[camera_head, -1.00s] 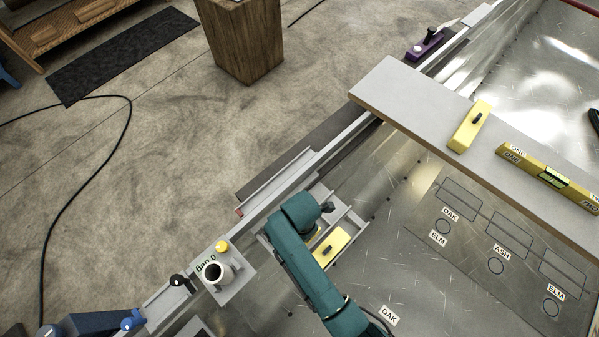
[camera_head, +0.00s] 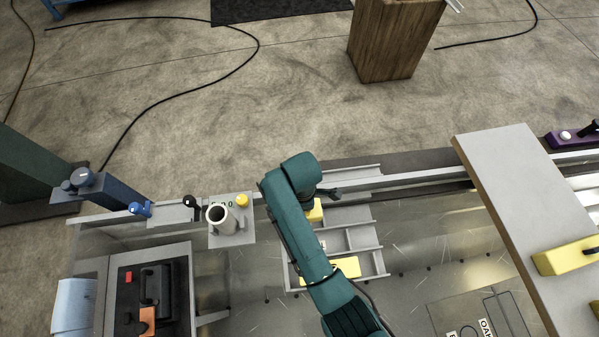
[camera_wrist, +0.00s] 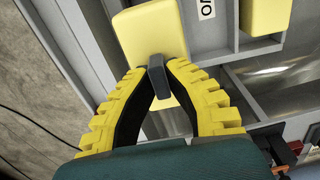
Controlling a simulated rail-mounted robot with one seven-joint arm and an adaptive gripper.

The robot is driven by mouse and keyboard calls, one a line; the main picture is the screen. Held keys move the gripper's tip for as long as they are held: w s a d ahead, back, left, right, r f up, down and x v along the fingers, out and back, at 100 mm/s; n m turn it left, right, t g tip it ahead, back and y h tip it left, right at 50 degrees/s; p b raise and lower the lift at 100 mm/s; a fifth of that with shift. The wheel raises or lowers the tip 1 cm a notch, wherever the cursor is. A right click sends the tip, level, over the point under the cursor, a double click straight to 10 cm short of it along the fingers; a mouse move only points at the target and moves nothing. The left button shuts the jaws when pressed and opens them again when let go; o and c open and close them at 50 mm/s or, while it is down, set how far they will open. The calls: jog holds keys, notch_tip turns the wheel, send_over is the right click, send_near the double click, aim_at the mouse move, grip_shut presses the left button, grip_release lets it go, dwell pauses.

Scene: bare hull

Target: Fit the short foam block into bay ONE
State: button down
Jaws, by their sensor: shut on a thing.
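My gripper (camera_wrist: 158,80), with yellow ribbed fingers, is shut on the dark knob (camera_wrist: 157,78) of a yellow foam block (camera_wrist: 150,35). The block is at the grey divided tray (camera_wrist: 211,58); whether it is seated in a bay or held above it I cannot tell. A second yellow block (camera_wrist: 265,14) lies in the neighbouring bay at right. In the head view my arm covers much of the tray (camera_head: 372,240). A yellow block (camera_head: 335,268) shows in its near part, and yellow shows beside my wrist.
A pale board (camera_head: 510,190) crosses the bench at right with a yellow block (camera_head: 566,258) on it. A grey plate with a white cup (camera_head: 222,219) stands left of my arm. A dark device (camera_head: 150,290) sits at lower left.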

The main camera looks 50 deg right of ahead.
notch_tip(320, 180, down, 9)
jog(key=b, duration=0.3)
jog(key=shift+s+b, duration=0.1)
jog(key=shift+b, duration=0.3)
jog(key=shift+f, duration=0.2)
jog(key=c, duration=1.2)
grip_release()
jog(key=shift+r, duration=0.15)
